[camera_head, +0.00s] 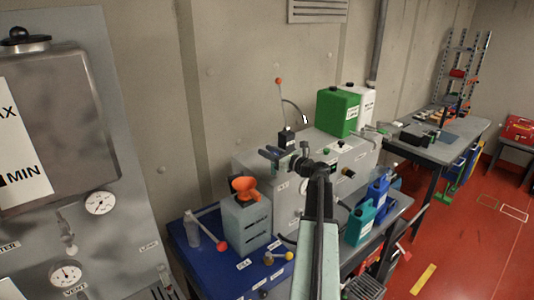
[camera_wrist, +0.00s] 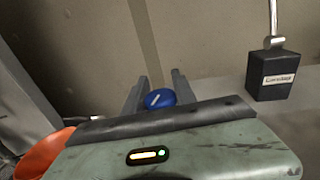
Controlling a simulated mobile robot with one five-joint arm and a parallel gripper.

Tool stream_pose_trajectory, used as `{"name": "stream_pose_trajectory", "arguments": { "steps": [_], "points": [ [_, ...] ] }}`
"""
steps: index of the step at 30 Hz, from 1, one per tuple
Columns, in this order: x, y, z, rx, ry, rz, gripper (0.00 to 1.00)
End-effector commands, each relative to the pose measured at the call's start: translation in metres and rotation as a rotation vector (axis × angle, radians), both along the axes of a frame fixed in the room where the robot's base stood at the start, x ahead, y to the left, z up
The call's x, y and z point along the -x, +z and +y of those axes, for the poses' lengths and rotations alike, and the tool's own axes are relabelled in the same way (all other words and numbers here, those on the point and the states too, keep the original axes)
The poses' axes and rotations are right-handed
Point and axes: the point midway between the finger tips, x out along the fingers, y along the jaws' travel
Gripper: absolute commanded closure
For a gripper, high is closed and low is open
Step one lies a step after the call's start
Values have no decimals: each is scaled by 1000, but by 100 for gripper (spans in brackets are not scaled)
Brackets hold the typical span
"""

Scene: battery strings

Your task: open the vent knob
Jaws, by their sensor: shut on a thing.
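My gripper (camera_head: 273,153) is raised above the grey machine cabinet (camera_head: 318,150) in the head view. In the wrist view the gripper (camera_wrist: 158,84) has its two dark fingers on either side of a round blue knob (camera_wrist: 159,99) with a white pointer line, and is shut on it. The pointer line is tilted. What the knob is mounted on is hidden behind the gripper body.
A black box (camera_wrist: 271,73) with an upright lever stands right of the gripper; it also shows in the head view (camera_head: 287,139). Green jug (camera_head: 338,112) and blue cans stand right. Red floor is open at right.

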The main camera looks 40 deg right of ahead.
Motion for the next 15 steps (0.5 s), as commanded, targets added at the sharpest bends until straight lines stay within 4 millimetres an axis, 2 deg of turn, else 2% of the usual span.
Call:
{"name": "stream_pose_trajectory", "arguments": {
  "steps": [2, 15],
  "points": [
    [1, 0, 3, 1, -66, 1, 100],
    [2, 0, -9, 1, -482, 0, 100]
  ]
}}
